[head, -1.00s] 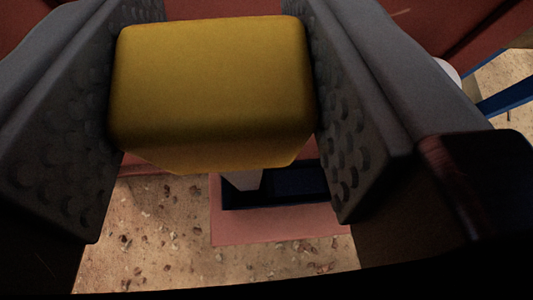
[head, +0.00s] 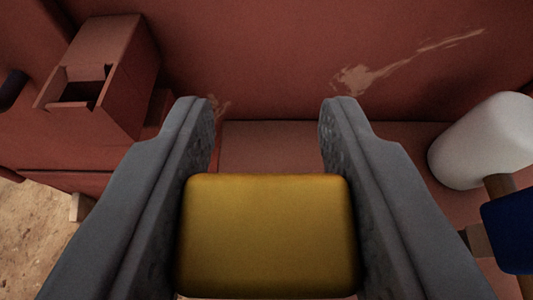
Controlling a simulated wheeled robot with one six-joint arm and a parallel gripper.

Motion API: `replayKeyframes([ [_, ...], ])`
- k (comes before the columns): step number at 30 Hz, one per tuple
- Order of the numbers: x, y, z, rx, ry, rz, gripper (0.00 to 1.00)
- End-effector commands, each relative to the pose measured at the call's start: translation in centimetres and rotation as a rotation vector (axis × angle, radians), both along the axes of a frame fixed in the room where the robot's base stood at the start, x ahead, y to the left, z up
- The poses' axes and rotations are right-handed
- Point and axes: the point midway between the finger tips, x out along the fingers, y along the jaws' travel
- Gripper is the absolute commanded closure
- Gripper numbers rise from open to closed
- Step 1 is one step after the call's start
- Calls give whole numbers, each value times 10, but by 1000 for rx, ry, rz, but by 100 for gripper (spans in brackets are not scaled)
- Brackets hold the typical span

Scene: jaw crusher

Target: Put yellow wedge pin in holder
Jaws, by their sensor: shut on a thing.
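My gripper (head: 269,115) is shut on the yellow wedge pin (head: 267,235). The pin shows as a rounded yellow block between the two grey ridged jaws, low in the middle of the picture. Its far end is hidden. A red box-like bracket (head: 118,62) with a dark square opening in its front stands at the upper left, beyond and left of my left finger. It looks like the holder, but I cannot be sure. The pin is apart from it.
A red wall (head: 290,50) with a pale scraped patch stands ahead, above a flat red ledge (head: 265,145). A white rounded cylinder (head: 482,140) is at the right, beside a dark blue part (head: 510,225). Sandy ground (head: 28,225) shows at the lower left.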

Motion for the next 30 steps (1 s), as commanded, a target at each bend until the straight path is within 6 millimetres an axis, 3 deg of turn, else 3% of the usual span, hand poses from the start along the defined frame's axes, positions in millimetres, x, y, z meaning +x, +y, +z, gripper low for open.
replayKeyframes([
  [3,0,0,-2,0,0,0,100],
  [4,0,0,-3,0,1,0,64],
  [7,0,0,-3,0,1,0,44],
  [19,-2,0,2,0,-1,0,44],
  [30,-43,0,19,0,-1,0,44],
])
